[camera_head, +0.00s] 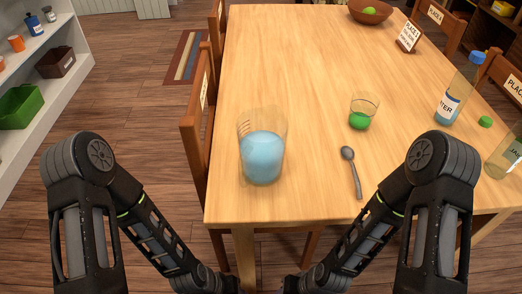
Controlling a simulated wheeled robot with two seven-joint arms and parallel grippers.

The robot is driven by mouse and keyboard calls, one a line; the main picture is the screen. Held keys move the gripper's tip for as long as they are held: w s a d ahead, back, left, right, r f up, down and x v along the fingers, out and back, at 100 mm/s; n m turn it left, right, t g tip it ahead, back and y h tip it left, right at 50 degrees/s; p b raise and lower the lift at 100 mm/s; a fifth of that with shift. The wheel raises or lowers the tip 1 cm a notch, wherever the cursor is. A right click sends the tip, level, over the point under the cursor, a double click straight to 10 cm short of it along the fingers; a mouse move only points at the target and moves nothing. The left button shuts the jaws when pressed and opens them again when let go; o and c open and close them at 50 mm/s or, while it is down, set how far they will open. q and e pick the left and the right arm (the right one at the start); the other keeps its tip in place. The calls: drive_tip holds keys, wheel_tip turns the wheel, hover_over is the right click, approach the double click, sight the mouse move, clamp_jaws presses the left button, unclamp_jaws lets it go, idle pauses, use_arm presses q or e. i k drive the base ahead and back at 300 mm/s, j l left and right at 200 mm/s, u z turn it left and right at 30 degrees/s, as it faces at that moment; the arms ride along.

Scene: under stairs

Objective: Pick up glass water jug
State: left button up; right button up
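A clear glass jug (262,150) with measuring marks on its side stands upright near the front left corner of the wooden table. Pale blue water fills its lower part. No handle can be made out. My two arms come in from the left and right and run down toward the bottom middle, in front of the table edge. Both grippers are below the picture, so their fingers cannot be seen. Nothing touches the jug.
A water bottle (452,100) and another glass vessel (505,157) stand farther right. A chair (196,125) is against the table's left side. The table middle is clear.

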sight(262, 133)
drive_tip(key=k+l, duration=0.1)
drive_tip(key=l, duration=0.25)
drive_tip(key=k+l, duration=0.15)
drive_tip(key=l, duration=0.25)
drive_tip(key=k+l, duration=0.1)
drive_tip(key=l, duration=0.25)
drive_tip(key=k+l, duration=0.15)
drive_tip(key=l, duration=0.25)
drive_tip(key=k+l, duration=0.1)
drive_tip(key=l, duration=0.25)
drive_tip(key=k+l, duration=0.15)
drive_tip(key=l, duration=0.25)
drive_tip(key=k+l, duration=0.1)
drive_tip(key=l, duration=0.25)
drive_tip(key=k+l, duration=0.15)
drive_tip(key=l, duration=0.25)
